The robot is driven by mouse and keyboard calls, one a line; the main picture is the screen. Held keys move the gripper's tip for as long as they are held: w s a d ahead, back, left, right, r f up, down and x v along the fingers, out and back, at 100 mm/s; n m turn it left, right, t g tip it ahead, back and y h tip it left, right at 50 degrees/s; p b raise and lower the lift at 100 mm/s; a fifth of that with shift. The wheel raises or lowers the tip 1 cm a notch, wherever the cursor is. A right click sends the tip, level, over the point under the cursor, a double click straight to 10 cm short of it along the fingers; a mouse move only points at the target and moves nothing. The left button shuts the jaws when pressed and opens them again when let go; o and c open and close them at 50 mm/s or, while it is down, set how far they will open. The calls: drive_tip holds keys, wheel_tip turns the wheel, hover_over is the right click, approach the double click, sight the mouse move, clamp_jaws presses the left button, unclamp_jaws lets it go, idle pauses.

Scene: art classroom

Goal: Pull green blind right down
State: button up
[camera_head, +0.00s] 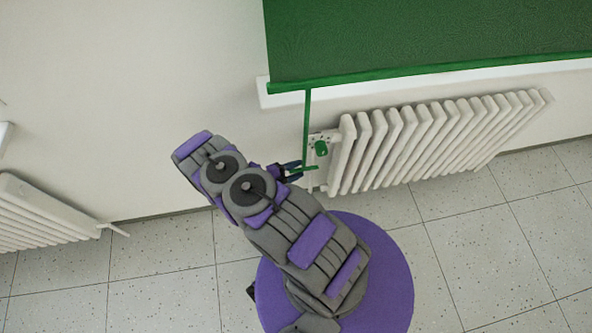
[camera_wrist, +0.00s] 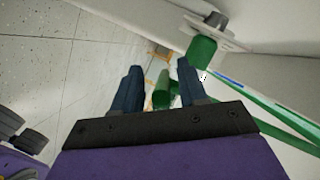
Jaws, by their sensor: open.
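The green blind (camera_head: 420,40) hangs at the upper right, with a green bar (camera_head: 440,74) along its lower edge. A thin green pull (camera_head: 307,125) hangs from the bar's left end, with a short crosspiece (camera_head: 302,170) at its bottom. My gripper (camera_head: 292,171) is beside this crosspiece. In the wrist view, my gripper (camera_wrist: 160,76) is open, and a green rod-like piece (camera_wrist: 161,92) shows between its two dark fingers. Whether either finger touches it I cannot tell. Green strips (camera_wrist: 275,115) slant across the right side there.
A white radiator (camera_head: 430,140) stands under the blind, close right of my gripper. A plate with a green knob (camera_head: 321,148) is at its left end. Another radiator (camera_head: 45,235) stands at the left. Tiled floor (camera_head: 165,265) is clear between them.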

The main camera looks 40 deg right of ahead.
drive_tip(key=shift+d+f, duration=0.1)
drive_tip(key=shift+d, duration=0.35)
drive_tip(key=shift+a, duration=0.15)
clamp_jaws()
